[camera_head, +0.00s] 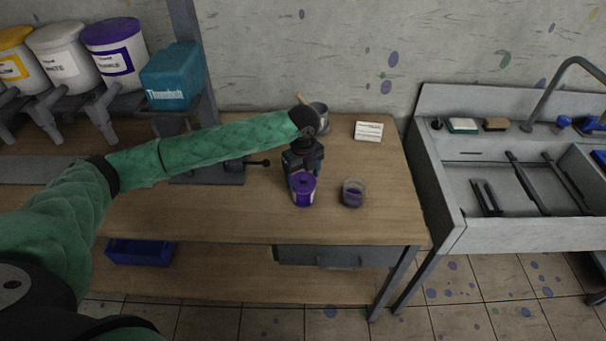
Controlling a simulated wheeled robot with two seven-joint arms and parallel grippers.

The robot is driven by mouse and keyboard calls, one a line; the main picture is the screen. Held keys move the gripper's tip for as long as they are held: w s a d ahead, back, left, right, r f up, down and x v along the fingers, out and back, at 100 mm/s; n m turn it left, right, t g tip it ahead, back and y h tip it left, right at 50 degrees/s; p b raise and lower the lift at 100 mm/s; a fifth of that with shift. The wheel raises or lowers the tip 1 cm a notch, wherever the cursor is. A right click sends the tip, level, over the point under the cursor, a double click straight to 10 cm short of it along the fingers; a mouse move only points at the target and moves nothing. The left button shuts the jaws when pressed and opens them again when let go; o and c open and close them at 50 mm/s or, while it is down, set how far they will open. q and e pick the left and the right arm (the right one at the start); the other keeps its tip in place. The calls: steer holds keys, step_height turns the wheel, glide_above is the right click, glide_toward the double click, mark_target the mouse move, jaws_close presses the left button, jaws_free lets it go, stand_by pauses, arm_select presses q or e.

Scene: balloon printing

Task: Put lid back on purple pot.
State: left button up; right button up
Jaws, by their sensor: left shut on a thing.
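The purple pot (304,200), with a pale label, stands upright on the wooden bench near its front edge. Its purple lid (302,183) is at the top of the pot; I cannot tell whether it is fully seated or just above the rim. My left gripper (302,172) reaches in from behind the pot, pointing down, and is shut on the lid. The gripper hides the back of the lid. My right gripper is not in view.
A glass jar with purple contents (353,194) stands close to the right of the pot. A metal cup (319,117) and a white box (368,131) are farther back. A sink (520,180) is right of the bench. The bench's front right is clear.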

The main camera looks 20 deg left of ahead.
arm_select(q)
steer(key=shift+p, duration=0.45)
stand_by(0.5)
steer(key=o, duration=1.1)
steer(key=shift+c, duration=0.2)
steer(key=shift+r, duration=0.1)
steer(key=shift+r+p, duration=3.15)
steer(key=shift+r, duration=0.25)
jaws_close()
